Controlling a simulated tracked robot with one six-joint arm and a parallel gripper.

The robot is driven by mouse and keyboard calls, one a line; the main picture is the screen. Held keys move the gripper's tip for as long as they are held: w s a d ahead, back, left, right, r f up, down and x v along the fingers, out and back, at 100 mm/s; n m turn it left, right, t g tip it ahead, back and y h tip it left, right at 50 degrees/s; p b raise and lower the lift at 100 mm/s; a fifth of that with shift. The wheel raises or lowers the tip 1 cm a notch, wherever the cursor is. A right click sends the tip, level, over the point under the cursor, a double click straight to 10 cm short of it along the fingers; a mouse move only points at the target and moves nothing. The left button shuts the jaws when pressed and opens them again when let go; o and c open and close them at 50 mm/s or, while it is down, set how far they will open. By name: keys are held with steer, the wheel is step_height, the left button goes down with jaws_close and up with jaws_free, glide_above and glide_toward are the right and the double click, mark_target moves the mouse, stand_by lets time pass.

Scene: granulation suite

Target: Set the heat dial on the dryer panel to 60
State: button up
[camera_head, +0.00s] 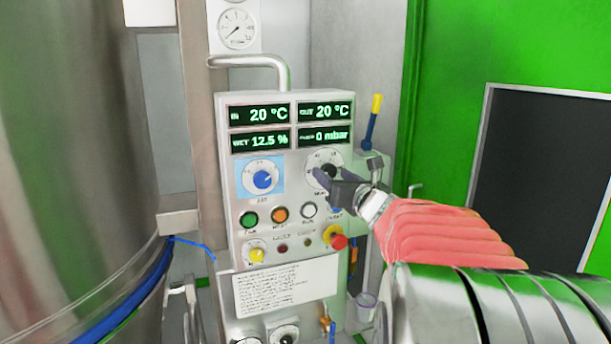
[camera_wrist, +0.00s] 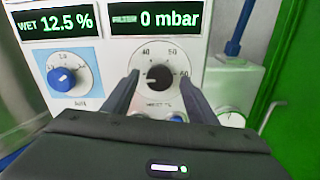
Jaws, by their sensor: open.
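The heat dial is a black knob on a round white scale (camera_wrist: 160,76) marked 40, 50 and 60 in the wrist view. A light mark shows at the knob's left side, but the exact setting is hard to read. In the head view the dial (camera_head: 327,160) is partly hidden by my gripper. The dryer panel (camera_head: 293,192) is a light grey box with displays, knobs and buttons. My gripper (camera_wrist: 160,80) is open, with one dark finger on each side of the knob. I cannot tell whether the fingers touch it.
A blue knob (camera_head: 262,179) on a light blue plate sits left of the dial. Green, orange and white buttons, a yellow knob and a red button (camera_head: 338,241) lie below. The panel displays read 20 °C, 20 °C, 12.5 % and 0 mbar. A yellow-topped blue lever (camera_head: 373,120) stands right.

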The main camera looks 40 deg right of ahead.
steer(key=shift+c, duration=0.4)
steer(key=c, duration=1)
